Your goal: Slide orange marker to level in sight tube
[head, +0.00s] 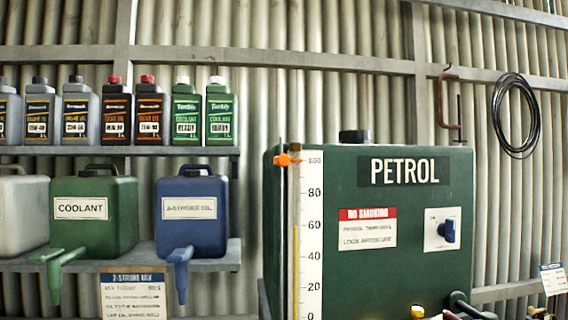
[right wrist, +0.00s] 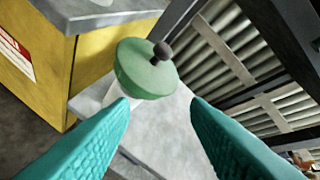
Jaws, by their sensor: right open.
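The orange marker (head: 285,160) sits near the top of the sight tube (head: 295,200), about level with the 100 mark on the white scale (head: 310,232). The tube runs down the left part of the green petrol tank (head: 400,220). A yellowish column shows in the lower tube; its top appears near the 60 mark, well below the marker. My right gripper (right wrist: 158,102) is open in the right wrist view, with teal fingers apart and nothing held. The marker is not in that view. My left gripper is not in view.
In the right wrist view, a green round object with a dark knob (right wrist: 146,72) stands on a grey surface, beside a yellow cabinet (right wrist: 95,60). In the head view, shelves left of the tank hold bottles, a green coolant can (head: 92,235) and a blue oil can (head: 192,235).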

